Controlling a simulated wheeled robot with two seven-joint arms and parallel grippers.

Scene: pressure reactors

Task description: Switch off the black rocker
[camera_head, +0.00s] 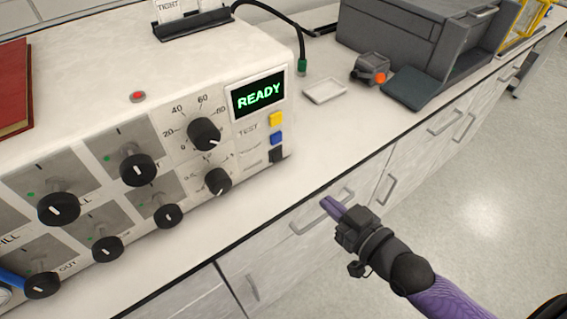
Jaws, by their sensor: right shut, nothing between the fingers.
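The white control unit (80,95) stands on the counter at the left, with its display (258,95) reading READY in green. A small black rocker (276,155) sits at the lower right of its front panel, below a blue button (277,139) and a yellow button (276,119). The rocker's tilt is too small to tell. My right gripper (328,203) is shut and empty, with purple fingers pointing up and left. It is in front of the counter's drawers, lower right of the rocker and apart from it. My left gripper is not in view.
Several black knobs (204,134) stick out of the panel left of the rocker. A small white tray (325,91), a grey device with an orange part (371,69) and a dark grey case (405,35) stand on the counter (310,140). The counter between gripper and panel is clear.

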